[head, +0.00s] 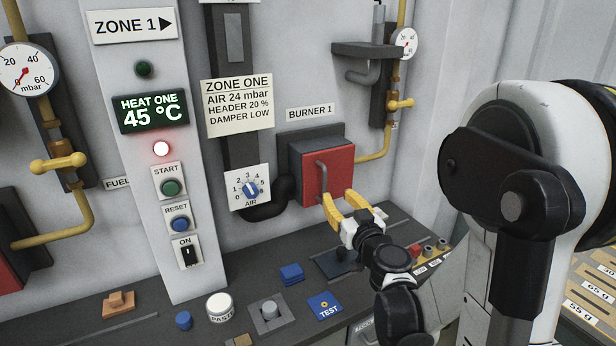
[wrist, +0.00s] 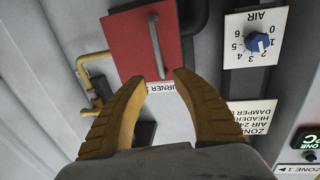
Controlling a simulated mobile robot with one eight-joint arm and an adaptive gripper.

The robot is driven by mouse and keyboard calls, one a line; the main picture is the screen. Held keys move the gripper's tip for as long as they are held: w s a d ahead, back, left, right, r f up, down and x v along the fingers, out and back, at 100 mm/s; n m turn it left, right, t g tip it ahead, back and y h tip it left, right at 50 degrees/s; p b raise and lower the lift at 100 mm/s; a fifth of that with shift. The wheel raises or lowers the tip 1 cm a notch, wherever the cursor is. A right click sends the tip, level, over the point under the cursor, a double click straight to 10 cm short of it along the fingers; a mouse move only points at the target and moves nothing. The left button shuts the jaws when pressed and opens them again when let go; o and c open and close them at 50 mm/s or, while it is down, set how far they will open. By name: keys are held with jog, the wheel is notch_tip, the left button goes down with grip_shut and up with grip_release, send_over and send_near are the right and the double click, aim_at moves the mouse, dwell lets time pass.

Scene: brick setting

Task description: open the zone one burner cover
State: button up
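The zone one burner cover (head: 340,168) is a red panel on the front of a dark box under the "BURNER 1" label, and it looks closed. A grey bar handle (head: 320,178) runs upright near its left side. My gripper (head: 338,196) is open, its yellow fingers just in front of the cover's lower part. In the wrist view, which is upside down, the red cover (wrist: 126,42) and handle (wrist: 155,42) show beyond the parted fingertips (wrist: 160,77). One handle end appears in line with the gap. Whether the fingers touch it, I cannot tell.
The air dial (head: 250,188) is left of the cover, and a yellow pipe with a valve (head: 400,104) is at right.

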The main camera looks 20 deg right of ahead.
aim_at(325, 180)
jog(key=w, duration=0.3)
jog(key=w+d+b, duration=0.1)
jog(key=w, duration=0.6)
jog(key=shift+w+d+b, duration=0.15)
jog(key=shift+w+b, duration=0.15)
jog(key=shift+b, duration=0.05)
grip_shut()
